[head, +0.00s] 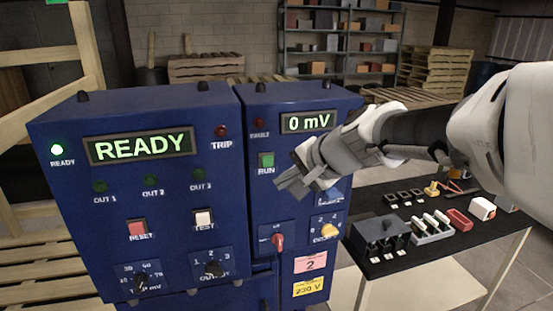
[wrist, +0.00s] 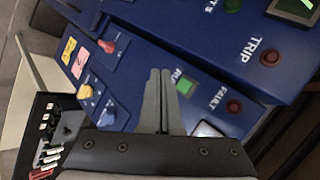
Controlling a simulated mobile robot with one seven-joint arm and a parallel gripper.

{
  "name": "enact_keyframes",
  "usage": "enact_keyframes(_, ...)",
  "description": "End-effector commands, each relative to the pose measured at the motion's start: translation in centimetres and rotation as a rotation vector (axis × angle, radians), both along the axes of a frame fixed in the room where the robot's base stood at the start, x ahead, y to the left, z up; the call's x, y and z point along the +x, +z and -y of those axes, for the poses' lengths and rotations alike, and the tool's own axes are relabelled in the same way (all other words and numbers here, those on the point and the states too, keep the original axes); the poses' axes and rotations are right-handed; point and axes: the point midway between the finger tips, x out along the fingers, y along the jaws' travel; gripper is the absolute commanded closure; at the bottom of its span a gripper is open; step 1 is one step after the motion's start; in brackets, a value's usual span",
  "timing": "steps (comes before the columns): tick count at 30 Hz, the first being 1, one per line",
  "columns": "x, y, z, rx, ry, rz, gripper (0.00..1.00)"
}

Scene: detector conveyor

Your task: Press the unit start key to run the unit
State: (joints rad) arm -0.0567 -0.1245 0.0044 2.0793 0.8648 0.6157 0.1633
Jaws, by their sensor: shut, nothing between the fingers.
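The right-hand blue unit (head: 258,210) has a square green key labelled RUN (head: 266,160) under a 0 mV display (head: 307,121). None of its labels that I can read says start. My gripper (head: 284,184) is shut and empty in front of this unit, its tips just below and right of the green key in the head view. In the wrist view the green key (wrist: 184,86) shows beside the shut fingers (wrist: 160,75), to their right. I cannot tell whether the tips touch the panel. My gripper hides part of the panel's right side.
Below the green key are a red knob (head: 278,241) and a yellow knob (head: 329,231). A black-topped table (head: 440,252) stands right.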

Motion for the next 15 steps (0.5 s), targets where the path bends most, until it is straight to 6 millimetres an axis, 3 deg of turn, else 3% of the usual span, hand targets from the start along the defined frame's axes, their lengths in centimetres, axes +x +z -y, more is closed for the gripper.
enact_keyframes(9, 4.2, 0.0, -1.3, -0.002, 0.003, 0.000, 1.00)
enact_keyframes(15, 5.4, 0.0, -1.6, -0.001, 0.003, -0.001, 1.00)
